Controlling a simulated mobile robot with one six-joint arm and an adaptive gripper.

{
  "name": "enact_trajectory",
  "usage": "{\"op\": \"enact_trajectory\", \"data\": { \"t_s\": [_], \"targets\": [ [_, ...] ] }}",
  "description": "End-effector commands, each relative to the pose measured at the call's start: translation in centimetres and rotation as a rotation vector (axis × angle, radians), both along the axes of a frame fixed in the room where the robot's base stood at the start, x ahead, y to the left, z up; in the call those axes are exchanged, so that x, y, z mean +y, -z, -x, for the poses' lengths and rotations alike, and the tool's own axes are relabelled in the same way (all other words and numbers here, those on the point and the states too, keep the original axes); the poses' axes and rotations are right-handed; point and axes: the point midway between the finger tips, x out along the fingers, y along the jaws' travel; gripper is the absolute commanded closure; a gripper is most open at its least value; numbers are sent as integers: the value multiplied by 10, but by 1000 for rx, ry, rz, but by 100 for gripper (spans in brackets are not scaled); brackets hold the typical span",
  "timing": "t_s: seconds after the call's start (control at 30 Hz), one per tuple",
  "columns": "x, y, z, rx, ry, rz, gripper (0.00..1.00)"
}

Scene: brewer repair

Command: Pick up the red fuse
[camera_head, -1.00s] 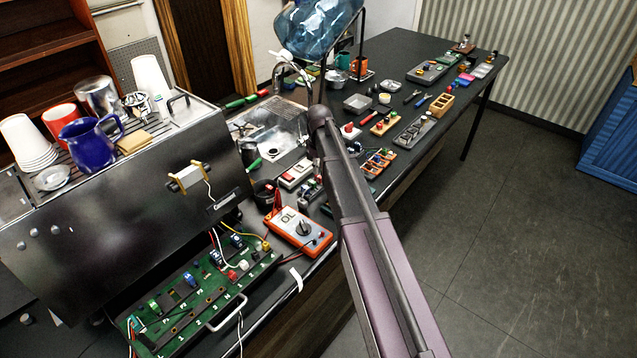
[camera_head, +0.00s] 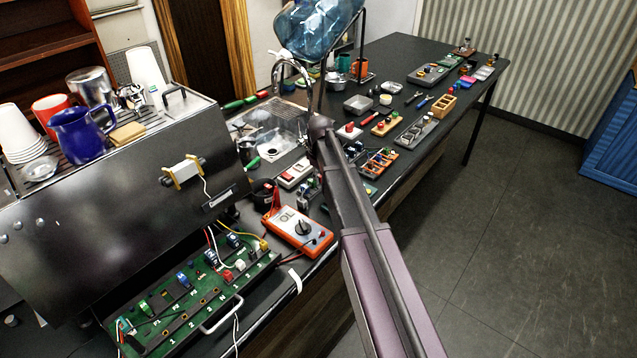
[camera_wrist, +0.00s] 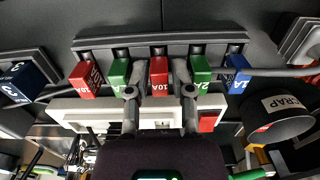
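In the wrist view, a red fuse (camera_wrist: 159,72) marked 10A sits in the middle of a dark grey rack (camera_wrist: 160,42), between a green fuse (camera_wrist: 119,72) and another green fuse (camera_wrist: 201,70). A second red fuse (camera_wrist: 86,80) stands at the rack's left end and a blue fuse (camera_wrist: 237,72) at its right. My gripper (camera_wrist: 159,97) is open. Its two fingers are on either side of the middle red fuse's column, and I see nothing held between them. Whether they touch any fuse I cannot tell. In the head view, my arm hides much of the gripper area.
A white block with a red switch (camera_wrist: 208,121) lies close by the rack. A dark cup marked SCRAP (camera_wrist: 284,104) stands at the right. In the head view, an orange multimeter (camera_head: 297,232) and green circuit board (camera_head: 190,300) lie nearer, beside the metal brewer (camera_head: 110,225).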

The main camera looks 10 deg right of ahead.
Motion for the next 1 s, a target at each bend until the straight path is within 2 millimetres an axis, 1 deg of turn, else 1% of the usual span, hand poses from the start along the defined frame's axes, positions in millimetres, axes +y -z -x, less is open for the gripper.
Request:
{"op": "enact_trajectory", "data": {
  "t_s": [0.37, 0.47, 0.5, 1.0],
  "targets": [
    [0, 0, 0, 0, 0, 0, 70],
    [0, 0, 0, 0, 0, 0, 97],
    [0, 0, 0, 0, 0, 0, 100],
    [0, -3, 0, 0, 0, 0, 100]
  ]
}}
